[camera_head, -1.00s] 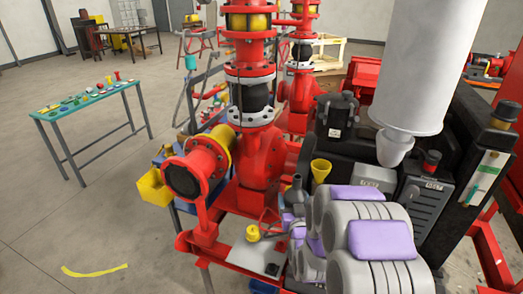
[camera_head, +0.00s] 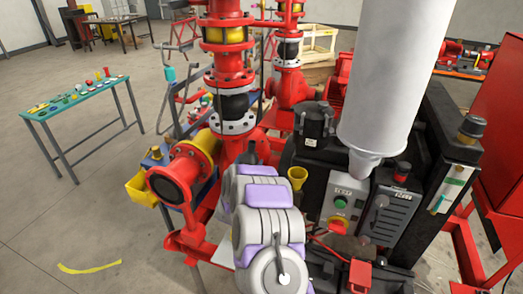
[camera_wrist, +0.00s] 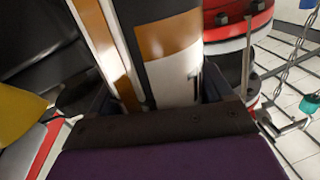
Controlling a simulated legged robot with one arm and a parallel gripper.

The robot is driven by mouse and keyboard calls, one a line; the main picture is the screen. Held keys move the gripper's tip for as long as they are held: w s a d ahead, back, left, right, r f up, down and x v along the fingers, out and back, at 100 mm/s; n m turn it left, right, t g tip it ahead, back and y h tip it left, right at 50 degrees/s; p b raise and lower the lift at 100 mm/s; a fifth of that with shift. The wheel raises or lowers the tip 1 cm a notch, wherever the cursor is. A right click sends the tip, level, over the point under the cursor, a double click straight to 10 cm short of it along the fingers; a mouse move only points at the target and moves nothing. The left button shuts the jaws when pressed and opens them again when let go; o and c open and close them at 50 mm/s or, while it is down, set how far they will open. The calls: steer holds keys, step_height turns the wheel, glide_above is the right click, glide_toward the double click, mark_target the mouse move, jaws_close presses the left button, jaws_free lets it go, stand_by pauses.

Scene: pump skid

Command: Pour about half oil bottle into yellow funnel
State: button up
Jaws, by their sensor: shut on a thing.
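The yellow funnel (camera_head: 297,173) stands upright on the skid, to the right of my arm's end in the head view. A yellow surface at the left edge of the wrist view (camera_wrist: 18,112) looks like the same funnel. The bottle's top and base are out of the wrist view. In the head view my arm largely hides the gripper, and I cannot tell the bottle's tilt.
Red pump pipework (camera_head: 230,105) rises behind my arm. A yellow bin (camera_head: 142,188) is at left. A green-topped table (camera_head: 75,97) stands farther left, with clear floor around it.

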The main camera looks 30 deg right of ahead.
steer(key=s+d+m+g+h+b, duration=0.1)
steer(key=d+m+g, duration=0.1)
steer(key=d, duration=0.4)
steer(key=shift+s+d+m+h+b, duration=0.25)
steer(key=shift+m+h+b, duration=0.15)
steer(key=shift+m, duration=0.3)
steer(key=b, duration=0.1)
steer(key=m+b, duration=0.1)
steer(key=shift+s+d+f+b, duration=0.2)
steer(key=shift+s+b, duration=0.1)
steer(key=shift+b, duration=0.1)
steer(key=s+d+m+b, duration=0.1)
steer(key=m+b, duration=0.1)
steer(key=b, duration=0.2)
steer(key=s+d+m+b, duration=0.1)
steer(key=m+b, duration=0.1)
steer(key=b, duration=0.2)
steer(key=shift+s+f, duration=0.15)
steer(key=shift+s, duration=0.05)
steer(key=shift+a+r+m+b, duration=0.25)
steer(key=shift+r+m+b, duration=0.15)
steer(key=shift+m+b, duration=0.6)
